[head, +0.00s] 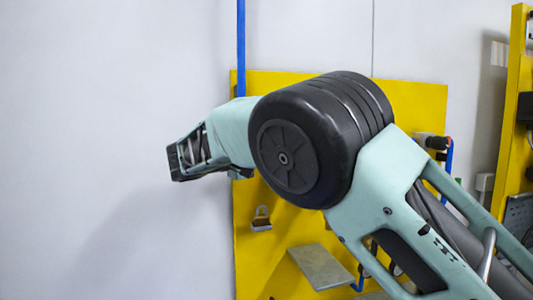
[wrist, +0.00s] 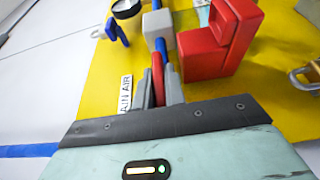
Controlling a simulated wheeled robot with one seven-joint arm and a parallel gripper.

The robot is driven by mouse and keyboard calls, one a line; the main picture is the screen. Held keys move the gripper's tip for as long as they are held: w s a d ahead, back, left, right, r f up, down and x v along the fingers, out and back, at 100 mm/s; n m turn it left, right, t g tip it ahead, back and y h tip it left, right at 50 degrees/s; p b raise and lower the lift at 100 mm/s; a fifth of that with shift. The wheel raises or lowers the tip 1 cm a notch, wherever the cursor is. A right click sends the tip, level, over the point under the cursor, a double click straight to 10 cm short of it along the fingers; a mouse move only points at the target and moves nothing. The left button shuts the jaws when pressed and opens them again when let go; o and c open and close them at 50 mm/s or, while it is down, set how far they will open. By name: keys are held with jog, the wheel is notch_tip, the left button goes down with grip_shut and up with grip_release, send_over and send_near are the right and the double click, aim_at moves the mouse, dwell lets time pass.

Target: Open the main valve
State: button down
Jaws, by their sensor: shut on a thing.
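In the wrist view, my gripper (wrist: 160,92) is shut on a thin red handle (wrist: 157,68), its two grey fingers on either side of it. The handle lies along the blue pipe below a grey block (wrist: 160,40). A white label reading "AIN AIR" (wrist: 125,93), its start cut off, is just left of the fingers. I take the red handle to be the main valve's. In the head view my arm covers this part of the panel, and neither valve nor fingertips can be made out.
A bulky red block (wrist: 222,42) stands close to the right of the handle. A blue handle (wrist: 117,30) and a gauge (wrist: 126,8) are up left. A brass padlock (wrist: 305,75) is at the right. The yellow panel (head: 420,105) also shows in the head view, with a grey shelf (head: 320,267).

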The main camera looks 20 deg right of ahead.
jog(key=c, duration=1.5)
grip_release()
jog(key=shift+o, duration=0.2)
jog(key=shift+a, duration=0.15)
jog(key=b+v, duration=0.5)
jog(key=v, duration=1.2)
jog(key=shift+s, duration=0.15)
